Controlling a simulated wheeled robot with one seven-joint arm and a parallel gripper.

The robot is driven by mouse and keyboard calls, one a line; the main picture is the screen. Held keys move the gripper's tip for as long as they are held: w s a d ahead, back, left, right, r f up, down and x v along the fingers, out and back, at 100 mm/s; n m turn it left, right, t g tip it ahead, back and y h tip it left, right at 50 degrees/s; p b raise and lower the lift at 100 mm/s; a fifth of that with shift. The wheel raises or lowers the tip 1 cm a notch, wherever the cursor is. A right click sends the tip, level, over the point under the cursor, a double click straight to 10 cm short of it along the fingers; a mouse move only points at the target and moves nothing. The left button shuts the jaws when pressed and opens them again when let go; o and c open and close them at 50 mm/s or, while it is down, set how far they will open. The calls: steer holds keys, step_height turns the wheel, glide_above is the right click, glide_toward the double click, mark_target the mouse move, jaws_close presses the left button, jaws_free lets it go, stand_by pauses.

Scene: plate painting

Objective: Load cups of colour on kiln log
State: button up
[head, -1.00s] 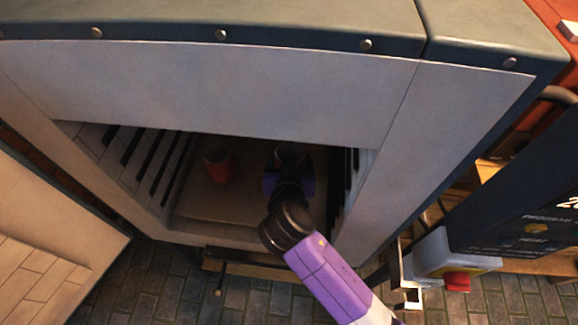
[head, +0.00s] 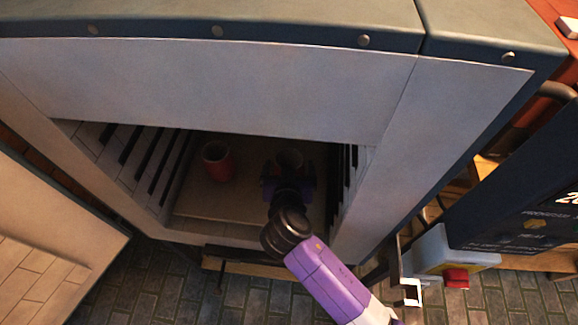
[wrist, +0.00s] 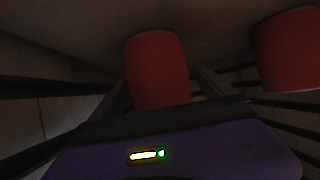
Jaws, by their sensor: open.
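Two red cups stand on the shelf (head: 205,206) inside the open kiln. The left cup (head: 217,162) is clear of my gripper; it shows at the upper right edge of the wrist view (wrist: 288,50). The right cup (head: 289,160) is just beyond my gripper (head: 288,172), partly hidden by it in the head view. In the wrist view this cup (wrist: 158,68) lies straight ahead between my fingers, which are open and reach along both sides of it. Whether they touch it I cannot tell.
The kiln's front wall (head: 210,90) overhangs the opening, with slotted side walls close to my arm on the right. The kiln door (head: 50,235) stands open at left. A control box with a red button (head: 456,278) is at right.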

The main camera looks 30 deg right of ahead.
steer(key=v, duration=1.2)
steer(key=shift+b, duration=0.35)
steer(key=shift+s, duration=0.1)
